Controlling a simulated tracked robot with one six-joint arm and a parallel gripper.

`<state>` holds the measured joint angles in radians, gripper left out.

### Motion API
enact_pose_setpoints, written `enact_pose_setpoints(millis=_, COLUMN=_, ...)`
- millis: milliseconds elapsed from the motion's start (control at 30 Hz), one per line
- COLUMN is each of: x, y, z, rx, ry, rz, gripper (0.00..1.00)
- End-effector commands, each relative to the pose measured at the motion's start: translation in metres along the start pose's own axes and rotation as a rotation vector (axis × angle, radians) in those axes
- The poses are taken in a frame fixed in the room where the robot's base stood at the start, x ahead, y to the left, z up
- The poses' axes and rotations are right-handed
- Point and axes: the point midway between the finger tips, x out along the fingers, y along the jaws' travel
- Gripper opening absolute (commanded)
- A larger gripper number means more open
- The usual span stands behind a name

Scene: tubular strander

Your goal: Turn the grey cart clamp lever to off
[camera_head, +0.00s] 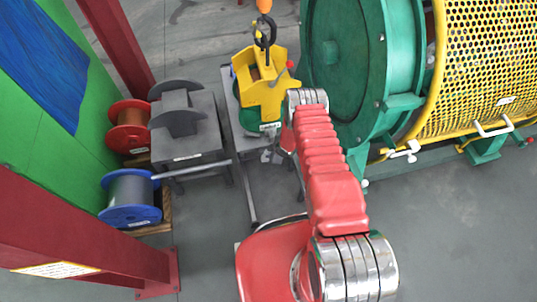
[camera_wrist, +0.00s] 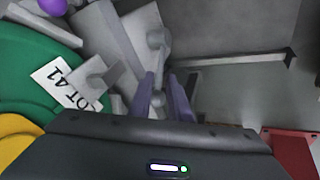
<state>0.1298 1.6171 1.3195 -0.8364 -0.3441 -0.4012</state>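The grey clamp lever (camera_wrist: 157,98), with a rounded end, shows in the middle of the wrist view. It lies between the two purple-grey fingers of my gripper (camera_wrist: 165,92), with a gap on the right side; whether the left finger touches it I cannot tell. My gripper is open around the lever. Grey clamp parts (camera_wrist: 100,78) sit beside it, near a green reel (camera_wrist: 25,65) with a white "LOT 41" label (camera_wrist: 62,82). In the head view the cart's grey frame (camera_head: 228,88) carries the green reel and a yellow fixture (camera_head: 262,92); my arm hides the lever there.
An orange-tipped hook (camera_head: 264,30) hangs over the fixture.

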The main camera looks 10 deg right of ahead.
Motion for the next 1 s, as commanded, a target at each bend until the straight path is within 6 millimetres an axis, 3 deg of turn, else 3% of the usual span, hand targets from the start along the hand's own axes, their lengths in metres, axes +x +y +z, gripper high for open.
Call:
enact_pose_setpoints(millis=433, x=0.038, y=-0.001, z=0.0, rx=-0.002, ry=0.0, rz=-0.001, gripper=0.17)
enact_pose_setpoints(millis=833, x=0.043, y=0.0, z=0.0, rx=-0.001, ry=0.0, rz=0.0, gripper=0.17)
enact_pose_setpoints(millis=1000, x=0.042, y=0.0, z=0.0, rx=-0.001, ry=0.0, rz=0.0, gripper=0.06)
